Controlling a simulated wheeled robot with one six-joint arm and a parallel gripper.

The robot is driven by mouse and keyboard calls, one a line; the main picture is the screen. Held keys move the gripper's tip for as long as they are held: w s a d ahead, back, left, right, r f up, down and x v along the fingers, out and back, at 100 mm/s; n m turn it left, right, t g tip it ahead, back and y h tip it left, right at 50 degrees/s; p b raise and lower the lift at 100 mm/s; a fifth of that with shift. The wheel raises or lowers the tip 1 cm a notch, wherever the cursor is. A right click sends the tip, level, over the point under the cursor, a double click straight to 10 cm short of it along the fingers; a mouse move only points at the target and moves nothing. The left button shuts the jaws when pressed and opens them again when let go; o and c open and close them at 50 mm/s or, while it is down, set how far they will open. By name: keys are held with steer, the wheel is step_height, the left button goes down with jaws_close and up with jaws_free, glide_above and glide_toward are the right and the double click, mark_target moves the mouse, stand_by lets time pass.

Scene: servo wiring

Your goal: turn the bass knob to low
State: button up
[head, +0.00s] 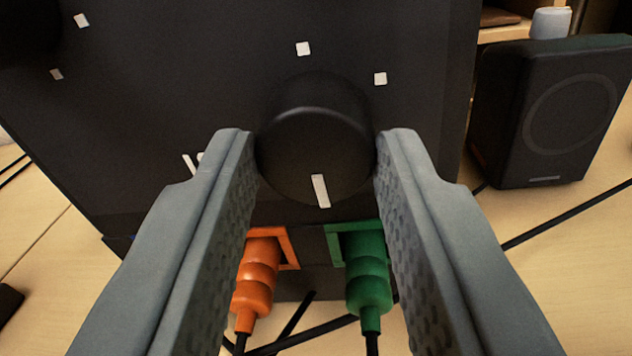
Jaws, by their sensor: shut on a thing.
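The round black bass knob (315,135) sticks out of the dark panel (190,95), in the middle of the head view. Its white pointer line is at the bottom of its face and leans slightly to the right. My gripper (315,160) is shut on the knob, with one grey finger against its left side and one against its right. White square marks sit on the panel above the knob and to its upper right. Another white mark at the lower left is partly hidden by the left finger. No lettering around the knob is clearly readable.
An orange plug (257,275) and a green plug (366,270) sit in sockets just below the knob, between my fingers. Black cables run across the wooden table below. A black speaker (550,110) stands at the right. More white marks are at the panel's upper left.

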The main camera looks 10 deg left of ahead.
steer(key=n, duration=1.3)
steer(key=shift+g+h, duration=0.4)
steer(key=n, duration=0.5)
steer(key=shift+a, duration=0.1)
steer(key=n+h, duration=0.1)
steer(key=n, duration=0.3)
steer(key=o, duration=1)
steer(key=shift+s, duration=0.1)
